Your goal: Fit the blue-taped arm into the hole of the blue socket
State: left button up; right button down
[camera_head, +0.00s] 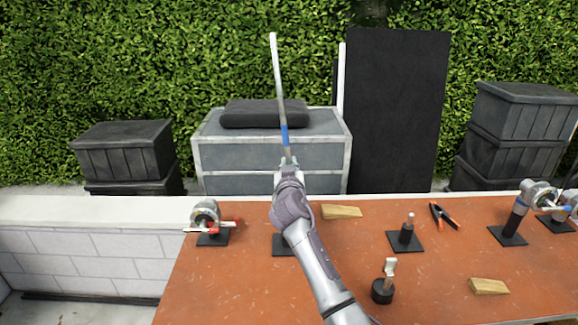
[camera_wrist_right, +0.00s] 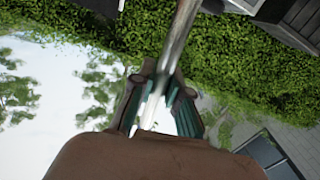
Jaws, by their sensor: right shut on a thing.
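My right gripper (camera_head: 287,165) is shut on the lower end of the blue-taped arm (camera_head: 279,90), a long thin pale-grey rod with a blue band just above the fingers. The rod points up, leaning slightly left, well clear of the table. In the right wrist view, the fingers (camera_wrist_right: 160,97) hold the metal rod (camera_wrist_right: 180,35); the blue tape is not visible there. My left gripper is not in view.
The orange table (camera_head: 340,260) holds a ring with a red clamp (camera_head: 205,215) at left, wooden wedges (camera_head: 488,286), a short black post (camera_head: 406,233), a small black stand (camera_head: 383,290) and a spring clamp (camera_head: 444,216). A grey cabinet (camera_head: 225,156) stands behind. Air above the table is clear.

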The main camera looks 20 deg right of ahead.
aim_at(285, 134)
jog(key=shift+r, duration=0.2)
dwell(0.3)
jog(key=shift+w+a+r+p, duration=0.1)
jog(key=shift+a+r+p, duration=0.1)
jog(key=shift+r+p, duration=1.05)
jog(key=shift+a+r+p, duration=0.15)
jog(key=shift+r+p, duration=0.45)
jog(key=shift+r, duration=1.25)
jog(key=shift+w+a+r+p, duration=0.1)
jog(key=shift+a+r+p, duration=0.1)
jog(key=shift+r+p, duration=1.05)
jog(key=shift+r+b, duration=0.2)
jog(key=shift+b, duration=0.15)
